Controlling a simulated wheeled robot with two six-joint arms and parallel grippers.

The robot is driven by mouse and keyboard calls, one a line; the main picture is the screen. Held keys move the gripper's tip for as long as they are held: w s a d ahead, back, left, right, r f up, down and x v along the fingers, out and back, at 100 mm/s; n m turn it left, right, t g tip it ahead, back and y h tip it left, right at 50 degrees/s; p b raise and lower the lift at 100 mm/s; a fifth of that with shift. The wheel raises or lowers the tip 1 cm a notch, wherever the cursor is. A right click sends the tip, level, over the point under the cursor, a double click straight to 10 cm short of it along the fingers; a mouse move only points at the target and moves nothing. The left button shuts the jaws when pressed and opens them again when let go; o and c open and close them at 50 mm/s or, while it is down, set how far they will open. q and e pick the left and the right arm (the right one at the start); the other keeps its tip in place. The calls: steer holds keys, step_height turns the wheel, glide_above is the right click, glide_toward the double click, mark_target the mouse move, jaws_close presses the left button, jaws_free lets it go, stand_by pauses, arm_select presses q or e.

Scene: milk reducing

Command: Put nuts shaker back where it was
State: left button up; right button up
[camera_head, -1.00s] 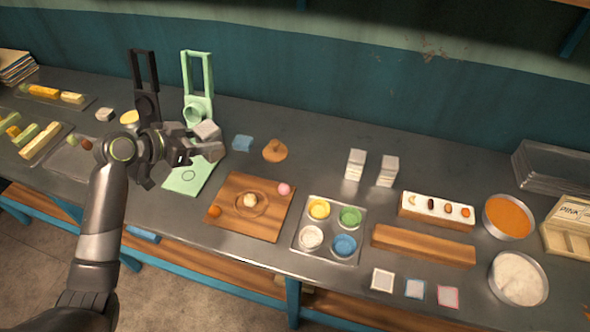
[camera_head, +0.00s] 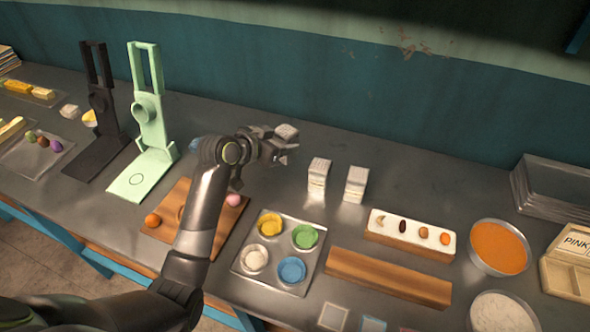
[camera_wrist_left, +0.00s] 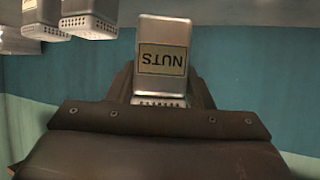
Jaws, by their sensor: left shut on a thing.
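My left gripper (camera_head: 281,146) is shut on the nuts shaker (camera_head: 287,131), a small grey-white box whose top shows in the head view. In the left wrist view the shaker (camera_wrist_left: 163,58) appears upside down in the picture, with a NUTS label and a perforated end between the fingers. The gripper holds it above the table, left of two similar shakers, a left one (camera_head: 318,178) and a right one (camera_head: 355,186), that stand upright on the table. My right gripper is not in view.
A tray of coloured bowls (camera_head: 240,267), a wooden block (camera_head: 388,277) and a white-topped board (camera_head: 410,238) lie in front. A green stand (camera_head: 150,125) and a black stand (camera_head: 103,110) are at left. Bare table (camera_head: 420,190) lies right of the standing shakers.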

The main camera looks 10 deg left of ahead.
arm_select(q)
steer(key=f, duration=0.3)
steer(key=shift+s+a+f, duration=0.15)
steer(key=shift+a+f, duration=0.05)
steer(key=shift+f, duration=0.15)
step_height(320, 180, down, 3)
steer(key=shift+d+f+p, duration=0.1)
steer(key=shift+f+p, duration=0.05)
steer(key=shift+p, duration=0.2)
steer(key=shift+f, duration=0.3)
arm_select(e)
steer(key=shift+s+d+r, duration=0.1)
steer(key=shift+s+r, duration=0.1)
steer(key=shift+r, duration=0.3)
arm_select(q)
steer(key=shift+f, duration=0.15)
steer(key=o, duration=1.1)
steer(key=shift+c, duration=0.2)
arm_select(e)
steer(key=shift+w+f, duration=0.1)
